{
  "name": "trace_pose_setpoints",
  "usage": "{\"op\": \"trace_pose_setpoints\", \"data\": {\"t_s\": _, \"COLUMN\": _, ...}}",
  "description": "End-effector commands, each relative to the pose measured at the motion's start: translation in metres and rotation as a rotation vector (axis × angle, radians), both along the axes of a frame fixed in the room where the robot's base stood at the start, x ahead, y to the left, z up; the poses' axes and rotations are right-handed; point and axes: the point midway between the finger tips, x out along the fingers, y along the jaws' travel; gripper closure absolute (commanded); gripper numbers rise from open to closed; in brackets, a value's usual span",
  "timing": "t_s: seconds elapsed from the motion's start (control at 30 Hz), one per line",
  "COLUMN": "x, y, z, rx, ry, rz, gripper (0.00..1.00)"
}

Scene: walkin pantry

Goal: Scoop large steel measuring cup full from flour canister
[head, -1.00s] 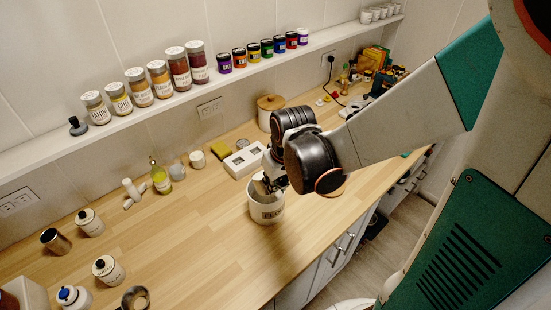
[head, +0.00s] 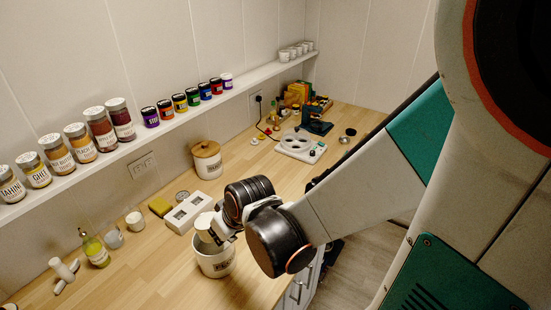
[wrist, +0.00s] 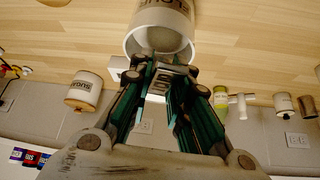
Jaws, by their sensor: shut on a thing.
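The open white flour canister (head: 215,267) stands on the wooden counter near its front edge in the head view. In the wrist view the canister (wrist: 178,12) is at the top, its dark lettering inverted. My gripper (head: 224,230) is over the canister's mouth. It is shut on the measuring cup (head: 203,224), which shows as a pale form at the mouth in the head view. In the wrist view my gripper's fingers (wrist: 162,84) close around a small pale piece, probably the cup's handle. The flour and the cup's contents cannot be made out.
A lidded canister (head: 208,163) stands behind, with a white double-holed block (head: 188,213) nearer. A spice shelf (head: 165,127) runs along the wall.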

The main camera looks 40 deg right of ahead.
Motion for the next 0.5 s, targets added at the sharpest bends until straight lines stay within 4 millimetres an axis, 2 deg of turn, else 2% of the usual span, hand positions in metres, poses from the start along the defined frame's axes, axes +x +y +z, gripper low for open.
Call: {"op": "trace_pose_setpoints", "data": {"t_s": 0.5, "x": -0.0043, "y": -0.0002, "z": -0.0073, "rx": 0.018, "ry": -0.136, "rz": -0.002, "gripper": 1.00}}
